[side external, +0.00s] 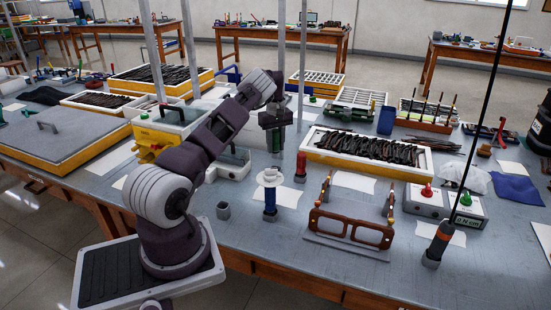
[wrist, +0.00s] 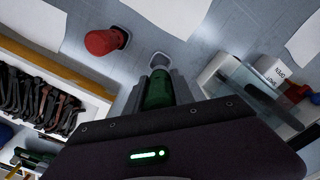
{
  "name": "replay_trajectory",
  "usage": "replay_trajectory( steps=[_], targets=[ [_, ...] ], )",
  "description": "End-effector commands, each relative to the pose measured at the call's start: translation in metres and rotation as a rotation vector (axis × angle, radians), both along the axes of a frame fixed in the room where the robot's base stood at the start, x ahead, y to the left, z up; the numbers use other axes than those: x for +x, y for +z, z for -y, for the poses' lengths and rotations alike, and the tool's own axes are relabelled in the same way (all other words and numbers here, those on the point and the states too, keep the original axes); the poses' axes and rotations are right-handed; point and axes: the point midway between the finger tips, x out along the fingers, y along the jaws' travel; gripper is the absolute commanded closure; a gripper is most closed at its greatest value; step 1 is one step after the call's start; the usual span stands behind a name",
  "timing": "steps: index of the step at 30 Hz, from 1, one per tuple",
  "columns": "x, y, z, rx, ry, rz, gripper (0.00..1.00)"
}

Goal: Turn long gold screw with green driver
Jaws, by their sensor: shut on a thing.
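My gripper (side external: 274,128) is at the back middle of the bench in the side view. In the wrist view its fingers are shut on the green driver (wrist: 157,90), whose green handle shows between them. A small grey socket-like piece (wrist: 159,61) shows at the driver's far end; I cannot tell whether the driver stands in it. The brown eyeglass frame (side external: 350,225) stands upright on a grey plate at the front right, away from my gripper. Upright posts with gold-orange parts stand at its left (side external: 325,190) and right (side external: 389,207); the long gold screw cannot be singled out.
A red-handled driver (side external: 301,166) stands close to my gripper, also in the wrist view (wrist: 105,41). A tray of dark frames (side external: 417,172) lies right.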

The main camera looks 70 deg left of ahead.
Motion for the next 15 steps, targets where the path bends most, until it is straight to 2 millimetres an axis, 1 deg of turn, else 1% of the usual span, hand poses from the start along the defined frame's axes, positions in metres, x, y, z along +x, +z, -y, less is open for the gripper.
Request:
replay_trajectory(
  steps=[1,4,5,8,11,12,14,15],
  targets=[
    [0.0,0.011,0.0,0.001,0.001,0.002,1.0],
    [0.004,0.026,0.004,0.001,-0.017,0.001,1.0],
    [0.007,0.03,0.009,0.001,-0.032,0.001,1.0],
    [0.023,0.045,0.032,0.004,-0.119,0.001,1.0],
    [0.043,0.062,0.069,0.007,-0.252,0.002,1.0],
    [0.05,0.07,0.086,0.008,-0.313,0.003,1.0],
    [0.06,0.081,0.115,0.011,-0.411,0.003,1.0],
    [0.065,0.088,0.136,0.011,-0.482,0.003,1.0]
  ],
)
